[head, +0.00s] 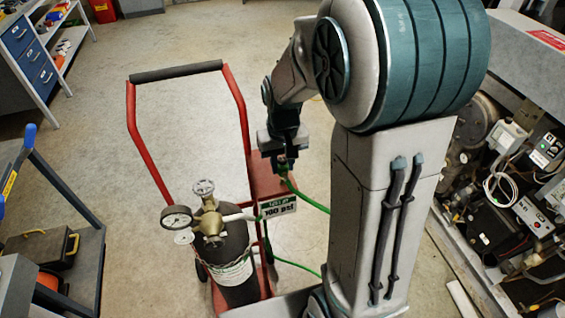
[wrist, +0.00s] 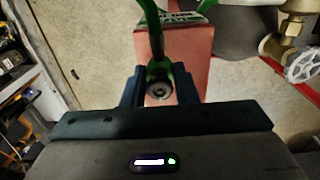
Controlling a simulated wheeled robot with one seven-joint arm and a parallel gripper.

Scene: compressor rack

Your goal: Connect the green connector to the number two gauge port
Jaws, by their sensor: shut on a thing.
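My gripper (head: 282,163) hangs below my arm, above the red cart. It is shut on the green connector (wrist: 159,84), whose round dark open end faces the wrist camera between the two fingers. The green hose (head: 308,199) runs from the connector to the right and behind my arm column; it also shows beyond the fingers in the wrist view (wrist: 152,14). I cannot make out a gauge port marked two in either view. The connector appears apart from any fitting.
A red hand cart (head: 131,130) carries a dark cylinder (head: 231,262) with a brass valve (head: 211,222), a gauge (head: 177,219) and a "100 psi" sign (head: 279,207). Compressor machinery (head: 500,185) stands at right. A blue-handled cart (head: 60,178) stands at left. Floor behind is clear.

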